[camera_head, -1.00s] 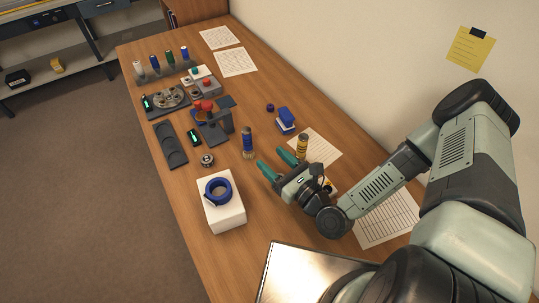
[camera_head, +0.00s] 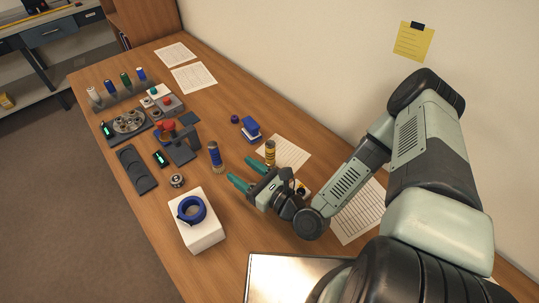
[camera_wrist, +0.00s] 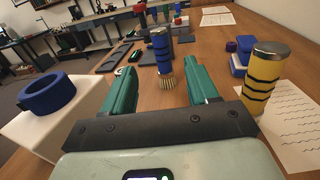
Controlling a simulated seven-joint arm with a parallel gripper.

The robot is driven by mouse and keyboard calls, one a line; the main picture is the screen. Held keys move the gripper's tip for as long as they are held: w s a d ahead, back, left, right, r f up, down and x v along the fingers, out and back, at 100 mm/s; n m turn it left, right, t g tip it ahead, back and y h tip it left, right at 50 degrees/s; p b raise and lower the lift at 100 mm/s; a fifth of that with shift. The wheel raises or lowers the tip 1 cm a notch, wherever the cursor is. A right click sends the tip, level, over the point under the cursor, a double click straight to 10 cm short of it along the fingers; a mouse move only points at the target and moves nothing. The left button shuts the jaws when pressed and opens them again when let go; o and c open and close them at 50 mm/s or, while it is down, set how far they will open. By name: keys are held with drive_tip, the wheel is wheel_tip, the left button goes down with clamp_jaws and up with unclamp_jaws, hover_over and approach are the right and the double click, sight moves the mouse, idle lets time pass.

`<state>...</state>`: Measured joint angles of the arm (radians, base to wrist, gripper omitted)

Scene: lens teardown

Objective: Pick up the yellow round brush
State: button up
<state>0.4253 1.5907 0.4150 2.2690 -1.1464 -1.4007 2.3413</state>
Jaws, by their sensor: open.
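The yellow round brush (camera_head: 270,152) stands upright on the table, with dark wavy bands and a metal cap. In the wrist view the yellow brush (camera_wrist: 265,75) is at the right, outside and beside my right finger. Its lower end is partly hidden in both views. My gripper (camera_head: 242,169) is low over the table, open and empty. In the wrist view my gripper's fingers (camera_wrist: 162,73) point forward, with a blue brush (camera_wrist: 161,48) standing ahead between them, bristles down. The blue brush (camera_head: 215,155) is apart from the fingers.
A white block (camera_head: 202,228) with a blue ring (camera_head: 191,209) stands in front. A blue block-like item (camera_head: 251,129) is behind the yellow brush. A paper sheet (camera_head: 294,153) lies beside it. A dark tray (camera_head: 135,171), small parts and several bottles fill the left side.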

idle(0.5)
wheel_tip(320, 180, up, 4)
drive_tip(key=w+d+r, duration=0.1)
drive_tip(key=w+d, duration=0.1)
drive_tip(key=d, duration=1.2)
approach(274, 153)
drive_tip(key=shift+w+a+r, duration=0.1)
drive_tip(key=shift+w+a, duration=0.05)
drive_tip(key=shift+a, duration=0.1)
drive_tip(key=shift+w+a+f, duration=0.15)
drive_tip(key=shift+f, duration=0.1)
drive_tip(key=x, duration=1)
drive_tip(key=shift+w+a+r, duration=0.1)
drive_tip(key=shift+w+a, duration=0.05)
